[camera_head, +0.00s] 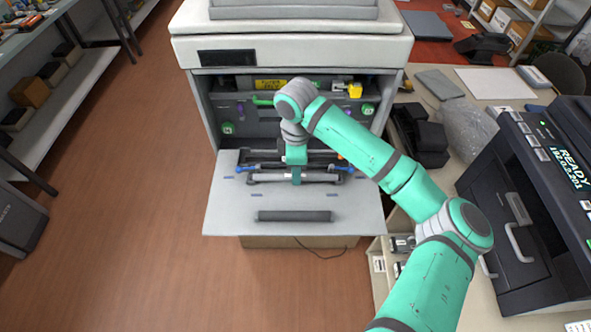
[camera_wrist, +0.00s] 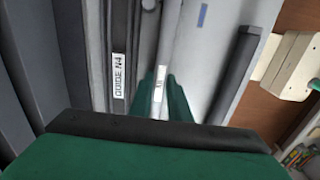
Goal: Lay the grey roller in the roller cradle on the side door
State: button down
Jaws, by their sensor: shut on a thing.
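The side door (camera_head: 230,200) of the printer is folded down flat as a light grey shelf. My gripper (camera_head: 296,180) points down over the middle of it. In the wrist view its green fingers (camera_wrist: 165,97) are shut on the grey roller (camera_wrist: 172,45), a long bar with a small white label between the fingertips. In the head view the roller (camera_head: 265,178) lies crosswise, low over the door. Blue parts (camera_head: 345,169) show near both ends of the roller cradle area. The fingers and arm hide the middle; I cannot tell whether the roller touches the cradle.
A bar labelled GUIDE N4 (camera_wrist: 119,75) runs beside the roller. A dark grey bar (camera_head: 294,216) lies near the door's front edge. The printer (camera_head: 290,50) rises behind. A bench with a black machine (camera_head: 520,200) stands right.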

jog(key=c, duration=1.7)
grip_release()
jog(key=shift+a, duration=0.1)
jog(key=shift+o, duration=0.2)
notch_tip(320, 180, up, 13)
jog(key=shift+w, duration=0.1)
